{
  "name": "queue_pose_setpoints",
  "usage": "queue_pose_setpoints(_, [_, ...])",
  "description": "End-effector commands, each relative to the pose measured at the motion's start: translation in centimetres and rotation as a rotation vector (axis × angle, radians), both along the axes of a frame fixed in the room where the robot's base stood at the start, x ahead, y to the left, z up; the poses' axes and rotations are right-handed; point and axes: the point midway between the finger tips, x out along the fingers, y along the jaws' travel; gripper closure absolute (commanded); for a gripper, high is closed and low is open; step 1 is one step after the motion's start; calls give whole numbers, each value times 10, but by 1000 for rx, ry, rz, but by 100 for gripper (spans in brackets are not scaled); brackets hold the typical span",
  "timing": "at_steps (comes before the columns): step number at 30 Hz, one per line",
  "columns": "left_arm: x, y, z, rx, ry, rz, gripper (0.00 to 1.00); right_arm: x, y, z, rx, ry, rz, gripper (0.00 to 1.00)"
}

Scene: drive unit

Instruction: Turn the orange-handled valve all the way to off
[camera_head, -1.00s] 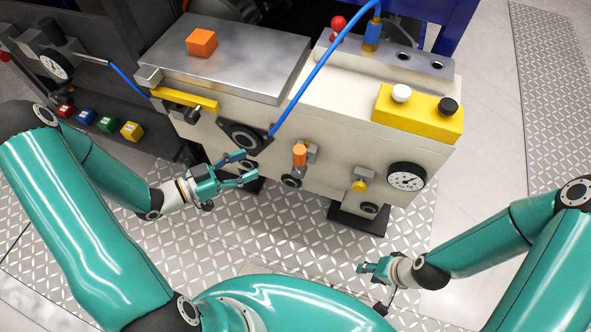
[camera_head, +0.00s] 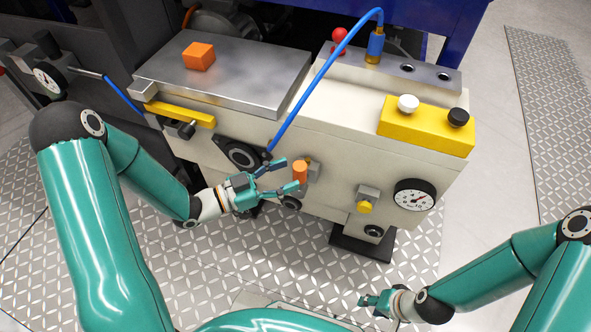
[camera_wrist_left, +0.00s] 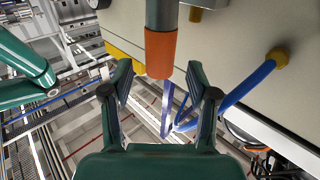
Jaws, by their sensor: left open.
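The orange-handled valve (camera_head: 300,172) is on the front face of the beige drive unit (camera_head: 340,150), right of the black round flange. Its orange handle also shows in the left wrist view (camera_wrist_left: 160,52), at top centre. My left gripper (camera_head: 290,174) is open, with its fingertips close to the left of the orange handle. In the left wrist view the open fingers (camera_wrist_left: 158,82) lie on either side of the handle's end; contact cannot be told. My right gripper (camera_head: 373,302) is low at the right, away from the unit, and too small to judge.
A yellow-knobbed valve (camera_head: 364,207) and a dial gauge (camera_head: 414,195) sit right of the orange handle. A blue hose (camera_head: 312,88) arches above and ends near the black flange (camera_head: 242,155). An orange block (camera_head: 199,56) lies on the metal top plate. The floor before the unit is clear.

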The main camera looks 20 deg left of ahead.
Motion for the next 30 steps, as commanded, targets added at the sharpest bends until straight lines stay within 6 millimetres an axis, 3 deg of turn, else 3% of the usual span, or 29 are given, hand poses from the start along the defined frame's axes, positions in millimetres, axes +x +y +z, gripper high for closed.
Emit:
queue_pose_setpoints(7, [23,-26,-1,-1,0,-3,41,0,0,-7,0,0,0,60])
queue_pose_setpoints(19, [28,-30,0,-1,1,1,41,0,0,-8,0,0,0,60])
queue_pose_setpoints(30, [28,-30,0,-1,1,2,100,0,0,-8,0,0,0,60])
